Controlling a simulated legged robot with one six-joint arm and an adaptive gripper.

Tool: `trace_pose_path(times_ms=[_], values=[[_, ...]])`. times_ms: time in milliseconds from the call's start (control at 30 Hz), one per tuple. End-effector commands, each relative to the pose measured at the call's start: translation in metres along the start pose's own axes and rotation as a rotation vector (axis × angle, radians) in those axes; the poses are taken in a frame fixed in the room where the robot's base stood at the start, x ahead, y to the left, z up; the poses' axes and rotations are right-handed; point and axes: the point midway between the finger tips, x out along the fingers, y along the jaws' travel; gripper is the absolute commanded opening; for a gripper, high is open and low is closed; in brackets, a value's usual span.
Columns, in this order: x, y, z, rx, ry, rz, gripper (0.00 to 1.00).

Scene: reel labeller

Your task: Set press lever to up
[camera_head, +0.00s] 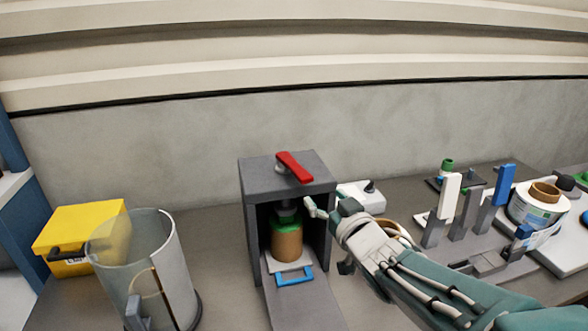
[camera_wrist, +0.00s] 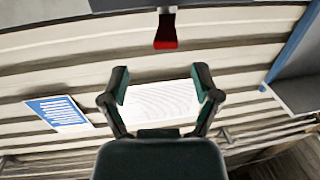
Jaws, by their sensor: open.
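The red press lever (camera_head: 294,166) sits on top of the dark grey press (camera_head: 287,182) in the head view. Its handle lies slanted across the top plate. In the wrist view the red lever end (camera_wrist: 165,32) shows at the top middle, beyond my fingertips. Inside the press a brown reel with a green top (camera_head: 287,238) stands under the press head. My gripper (camera_head: 322,212) is at the right side of the press, lower than the lever and apart from it. In the wrist view my gripper (camera_wrist: 160,88) is open, with nothing between its fingers.
A clear cylinder (camera_head: 150,265) and a yellow box (camera_head: 80,235) stand left of the press. A blue handle (camera_head: 295,277) is at the press's front. Several upright posts and a white reel (camera_head: 538,205) stand at right. Space above the press is clear.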

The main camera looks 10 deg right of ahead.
Motion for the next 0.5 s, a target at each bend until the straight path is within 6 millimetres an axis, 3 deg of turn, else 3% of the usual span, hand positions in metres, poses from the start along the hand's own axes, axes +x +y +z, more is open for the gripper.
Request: trace_pose_path(times_ms=[267,500], values=[[0.014,-0.006,-0.002,0.007,0.032,-0.043,0.8],[0.053,-0.008,-0.003,0.007,0.031,-0.043,0.8]])
